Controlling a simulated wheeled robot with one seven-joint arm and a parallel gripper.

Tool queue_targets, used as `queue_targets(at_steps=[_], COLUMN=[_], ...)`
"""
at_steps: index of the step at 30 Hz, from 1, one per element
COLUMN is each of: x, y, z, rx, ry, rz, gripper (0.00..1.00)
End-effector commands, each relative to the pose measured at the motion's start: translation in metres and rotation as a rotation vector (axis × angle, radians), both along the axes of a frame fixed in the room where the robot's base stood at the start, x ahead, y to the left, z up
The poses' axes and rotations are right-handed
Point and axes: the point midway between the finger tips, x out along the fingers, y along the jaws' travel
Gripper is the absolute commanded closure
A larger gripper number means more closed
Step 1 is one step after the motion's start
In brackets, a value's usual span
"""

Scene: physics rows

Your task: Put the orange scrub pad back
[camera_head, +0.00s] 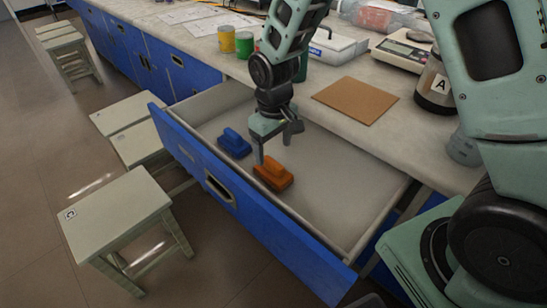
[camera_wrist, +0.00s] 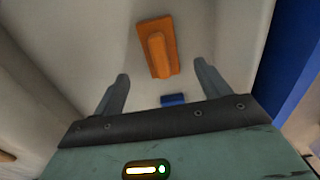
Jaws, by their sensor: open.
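The orange scrub pad (camera_head: 273,174) lies in the open drawer (camera_head: 331,205), near its front wall. It also shows in the wrist view (camera_wrist: 157,48), flat on the drawer floor with its raised handle up, ahead of the space between the fingers. My gripper (camera_head: 277,146) is over the drawer, just above and behind the orange pad, pointing down, open and empty. Both fingers show apart in the wrist view (camera_wrist: 160,85). A blue scrub pad (camera_head: 234,143) lies left of the orange pad in the same drawer; part of it shows in the wrist view (camera_wrist: 173,100).
The counter (camera_head: 300,77) above the drawer holds a brown board (camera_head: 355,100), a scale (camera_head: 402,50), a jar marked A (camera_head: 435,85), and yellow (camera_head: 226,40) and green (camera_head: 244,45) cans. Stools (camera_head: 118,220) stand left of the drawer. The drawer's right part is clear.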

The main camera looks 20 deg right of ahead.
Motion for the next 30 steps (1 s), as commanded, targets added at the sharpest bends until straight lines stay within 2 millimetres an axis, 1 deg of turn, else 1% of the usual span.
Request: queue_targets(at_steps=[1, 3, 8, 10, 12, 14, 17, 18, 20, 21, 24, 27, 30], x=[0.001, 0.001, 0.0, -0.003, -0.014, -0.032, -0.077, -0.098, -0.129, -0.149, -0.192, -0.221, -0.236], y=[0.0, 0.0, 0.0, 0.003, 0.013, 0.025, 0.048, 0.056, 0.064, 0.067, 0.069, 0.067, 0.064], z=[0.012, 0.023, 0.038, 0.044, 0.054, 0.068, 0.095, 0.106, 0.118, 0.125, 0.136, 0.141, 0.142], rx=[0.002, 0.002, 0.001, 0.005, 0.015, 0.03, 0.057, 0.065, 0.072, 0.073, 0.069, 0.06, 0.053], ry=[-0.005, -0.004, -0.002, -0.001, -0.002, -0.003, -0.001, -0.001, -0.001, 0.0, -0.003, -0.006, -0.008], rz=[0.0, 0.0, 0.0, 0.005, 0.019, 0.042, 0.095, 0.119, 0.156, 0.178, 0.227, 0.259, 0.275], gripper=[0.25, 0.25, 0.25, 0.25, 0.25, 0.25, 0.25, 0.25, 0.25, 0.25, 0.25, 0.25, 0.25])
